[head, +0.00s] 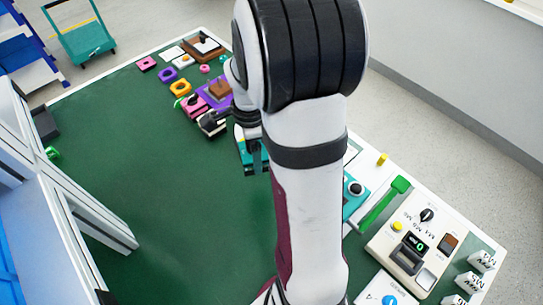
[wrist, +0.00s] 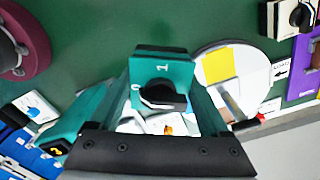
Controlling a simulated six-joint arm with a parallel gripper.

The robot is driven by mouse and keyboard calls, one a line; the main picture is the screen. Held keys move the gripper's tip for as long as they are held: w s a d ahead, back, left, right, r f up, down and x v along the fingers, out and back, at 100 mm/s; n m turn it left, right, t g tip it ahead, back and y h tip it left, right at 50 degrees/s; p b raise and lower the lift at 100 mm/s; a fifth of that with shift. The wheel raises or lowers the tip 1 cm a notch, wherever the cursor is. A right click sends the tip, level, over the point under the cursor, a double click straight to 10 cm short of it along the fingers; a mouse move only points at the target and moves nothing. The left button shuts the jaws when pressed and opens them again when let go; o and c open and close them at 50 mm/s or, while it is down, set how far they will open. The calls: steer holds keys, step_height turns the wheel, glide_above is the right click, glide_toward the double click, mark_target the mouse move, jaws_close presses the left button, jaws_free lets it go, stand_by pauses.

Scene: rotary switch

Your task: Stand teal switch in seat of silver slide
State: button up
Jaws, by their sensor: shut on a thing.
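The teal switch (wrist: 165,63) is a box with a black knob and white 0 and 1 marks, in the middle of the wrist view. My gripper (wrist: 160,102) is shut on it, a finger on either side. In the head view my gripper (head: 254,158) is beside my forearm, over the green table, with teal parts around it. My arm hides part of that area. I cannot pick out the silver slide or its seat with certainty in either view.
A white disc (wrist: 242,62) with a yellow square lies to the right in the wrist view. A purple block (head: 214,94) and other small parts line the table's far end. A white console (head: 420,245) and green handle (head: 385,203) are at right. The table's left middle is clear.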

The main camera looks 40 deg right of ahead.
steer(key=w+a+r+n, duration=0.5)
steer(key=a+r+n, duration=0.55)
steer(key=n, duration=0.65)
steer(key=d+m, duration=0.2)
steer(key=d, duration=0.2)
steer(key=s+d+f+m, duration=0.1)
steer(key=d+m, duration=0.1)
steer(key=d, duration=0.2)
steer(key=s+d+m, duration=0.1)
steer(key=d+m, duration=0.1)
steer(key=d, duration=0.1)
steer(key=shift+s+d+f, duration=0.2)
steer(key=shift+d+f, duration=0.1)
steer(key=shift+d, duration=0.1)
steer(key=s+d+f+m, duration=0.6)
steer(key=s+d+m, duration=0.3)
steer(key=s+m, duration=0.25)
steer(key=s+d+f+m, duration=0.6)
steer(key=s+d+m, duration=0.3)
steer(key=s+m, duration=0.25)
steer(key=shift+w+d+f, duration=0.1)
steer(key=shift+w+f, duration=0.1)
steer(key=shift+f, duration=1.2)
steer(key=shift+w+d+f, duration=0.1)
steer(key=shift+w+f, duration=0.1)
steer(key=shift+f, duration=1.2)
